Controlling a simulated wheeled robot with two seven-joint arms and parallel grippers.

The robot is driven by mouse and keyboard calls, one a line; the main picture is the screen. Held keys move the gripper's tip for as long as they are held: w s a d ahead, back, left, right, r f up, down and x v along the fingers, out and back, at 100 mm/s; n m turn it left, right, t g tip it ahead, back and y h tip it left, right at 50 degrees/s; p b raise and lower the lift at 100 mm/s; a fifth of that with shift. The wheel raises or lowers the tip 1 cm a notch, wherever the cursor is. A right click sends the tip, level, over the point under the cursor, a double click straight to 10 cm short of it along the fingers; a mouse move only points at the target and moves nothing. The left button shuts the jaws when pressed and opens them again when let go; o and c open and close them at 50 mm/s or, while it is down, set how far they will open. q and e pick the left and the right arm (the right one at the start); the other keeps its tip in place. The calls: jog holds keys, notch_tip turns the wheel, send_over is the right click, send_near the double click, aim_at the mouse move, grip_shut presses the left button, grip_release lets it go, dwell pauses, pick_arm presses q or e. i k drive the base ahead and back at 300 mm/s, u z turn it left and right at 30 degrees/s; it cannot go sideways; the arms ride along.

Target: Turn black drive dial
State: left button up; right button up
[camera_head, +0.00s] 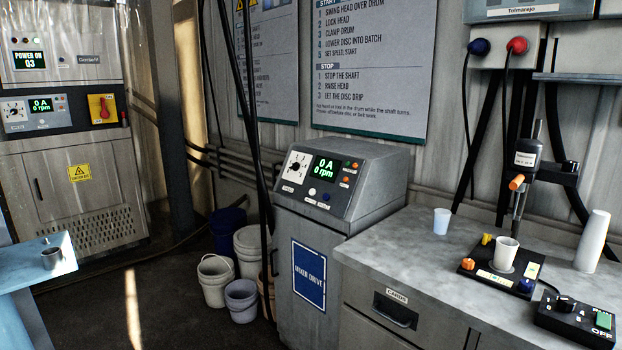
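The grey mixer drive console (362,195) stands in the middle, with a blue "MIXER DRIVE" label on its front. On its sloped face, a small black dial (295,167) sits on a white scale plate. The dial is too small to read its exact setting. A green display (325,167) beside it reads 0 A and 0 rpm. Neither of my grippers is in view.
The grey counter (400,245) at right holds a white cup (504,254) on a black stand, a tall white cup stack and a black control box (575,318) showing OFF. Several buckets (241,300) stand left of the console. A tall cabinet (75,190) has another dial.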

aim_at(295, 166)
jog(key=u, duration=0.5)
jog(key=i, duration=1.25)
jog(key=z, duration=0.55)
jog(key=i, duration=1.05)
jog(key=z, duration=0.8)
